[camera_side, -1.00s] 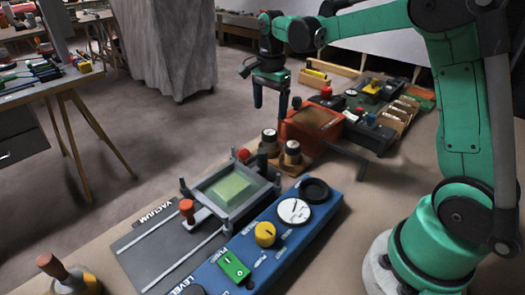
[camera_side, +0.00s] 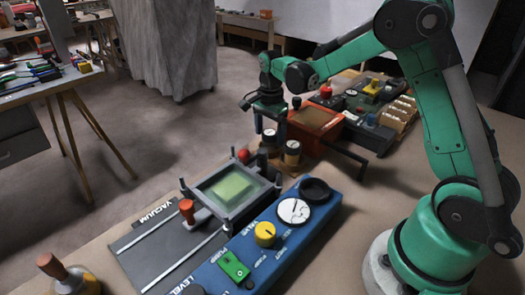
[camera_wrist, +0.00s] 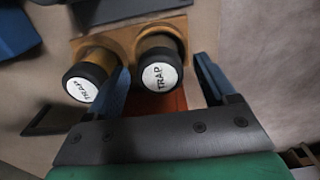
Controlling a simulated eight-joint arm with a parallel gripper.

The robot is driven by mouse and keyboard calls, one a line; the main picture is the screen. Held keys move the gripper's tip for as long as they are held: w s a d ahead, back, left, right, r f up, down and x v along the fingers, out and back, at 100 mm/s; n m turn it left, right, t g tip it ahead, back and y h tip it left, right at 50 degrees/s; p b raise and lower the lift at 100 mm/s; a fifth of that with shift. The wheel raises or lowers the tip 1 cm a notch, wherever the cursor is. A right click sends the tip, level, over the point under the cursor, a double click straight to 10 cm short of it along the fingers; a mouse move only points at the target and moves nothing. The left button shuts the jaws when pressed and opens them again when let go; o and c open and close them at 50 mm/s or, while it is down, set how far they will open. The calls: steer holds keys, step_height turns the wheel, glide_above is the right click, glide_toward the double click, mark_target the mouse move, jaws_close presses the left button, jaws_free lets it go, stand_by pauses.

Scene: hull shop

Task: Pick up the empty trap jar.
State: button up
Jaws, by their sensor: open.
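Two trap jars with black lids and round white TRAP labels stand side by side in a wooden holder (camera_wrist: 128,38). In the wrist view the left jar (camera_wrist: 84,84) shows an amber body. The right jar (camera_wrist: 161,76) looks darker inside; how full either is, I cannot tell for sure. My gripper (camera_wrist: 165,72) is open, its blue fingers on either side of the right jar's lid. In the side view my gripper (camera_side: 270,124) points down over the farther jar (camera_side: 269,139); the nearer jar (camera_side: 292,151) stands beside it. Contact is not clear.
An orange-red box (camera_side: 316,118) stands close behind the jars. A dark bar (camera_side: 345,152) sticks out to their right. The vacuum frame with a green pane (camera_side: 231,187) and the blue control panel (camera_side: 265,240) lie in front. A red knob (camera_side: 242,154) is at the left.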

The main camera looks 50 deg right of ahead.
mark_target(270, 132)
steer(key=c, duration=1.1)
steer(key=shift+r, duration=3.5)
steer(key=shift+c, duration=0.2)
